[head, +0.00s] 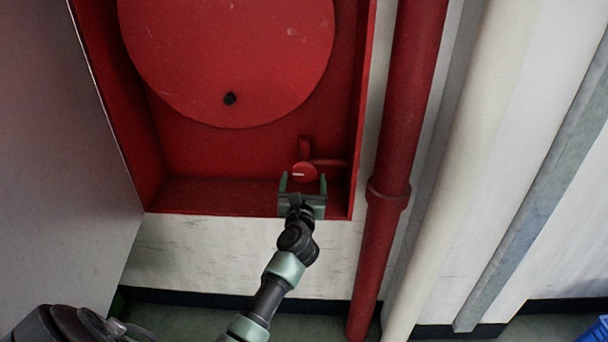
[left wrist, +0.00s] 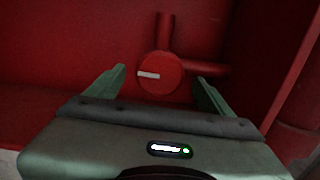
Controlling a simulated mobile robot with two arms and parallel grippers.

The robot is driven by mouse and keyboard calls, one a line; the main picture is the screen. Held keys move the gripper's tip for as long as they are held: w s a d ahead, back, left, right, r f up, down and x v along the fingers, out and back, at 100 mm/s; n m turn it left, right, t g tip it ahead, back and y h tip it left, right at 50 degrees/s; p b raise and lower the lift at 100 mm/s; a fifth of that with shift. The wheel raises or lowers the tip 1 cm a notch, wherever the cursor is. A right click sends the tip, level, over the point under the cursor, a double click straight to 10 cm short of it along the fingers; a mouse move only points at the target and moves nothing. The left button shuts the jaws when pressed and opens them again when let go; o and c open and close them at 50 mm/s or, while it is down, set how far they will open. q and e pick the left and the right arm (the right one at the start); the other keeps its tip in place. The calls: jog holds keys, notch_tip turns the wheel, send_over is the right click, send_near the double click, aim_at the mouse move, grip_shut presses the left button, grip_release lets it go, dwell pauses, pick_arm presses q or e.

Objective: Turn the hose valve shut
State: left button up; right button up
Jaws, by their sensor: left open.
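The hose valve (head: 304,172) is a round red knob with a white mark, low at the right inside the red hose cabinet. Red pipes run up and to the right from it. In the left wrist view the valve (left wrist: 160,73) faces me, its white mark close to level. My left gripper (head: 303,182) is open at the valve, one finger to each side. In the left wrist view the gripper (left wrist: 160,88) has gaps between its fingers and the knob, and I see no contact. My right gripper is not in view.
The red cabinet (head: 358,120) has a side wall close to the right of the valve and a bottom ledge below it. A large red reel disc (head: 230,60) hangs above. A grey door panel (head: 60,130) stands at left. Red (head: 405,110) and cream (head: 455,150) pipes run at right.

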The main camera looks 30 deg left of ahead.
aim_at(304, 175)
pick_arm(q)
jog(key=shift+x, duration=1.8)
jog(key=c, duration=1.4)
jog(key=shift+o, duration=0.2)
